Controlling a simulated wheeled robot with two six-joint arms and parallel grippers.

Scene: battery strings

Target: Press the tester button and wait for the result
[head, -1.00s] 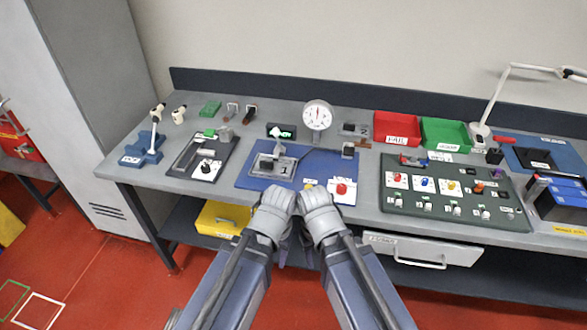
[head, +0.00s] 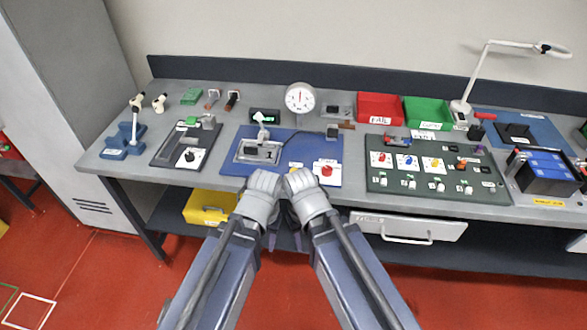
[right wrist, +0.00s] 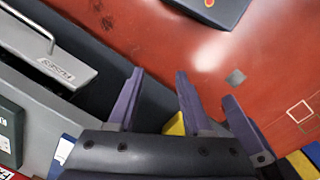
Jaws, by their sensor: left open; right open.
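The tester sits on a blue mat (head: 230,168) on the bench. Its red button (head: 326,171) is on a white labelled plate at the mat's right front. A round white dial (head: 300,97) stands behind, and a small black display (head: 264,116) shows green characters. A grey cradle (head: 258,151) is on the mat. My left gripper (head: 270,233) and right gripper (head: 297,231) hang side by side in front of the bench edge, pointing down, open, apart from the button. Their fingers are mostly hidden in the head view; purple fingers show in the right wrist view.
A dark green board (head: 375,205) with coloured knobs lies right of the tester. Red (head: 380,107) and green (head: 428,112) bins stand behind it. A black-and-blue battery case (head: 545,172) is far right. A drawer (head: 412,228) and yellow box (head: 208,207) are below the bench top.

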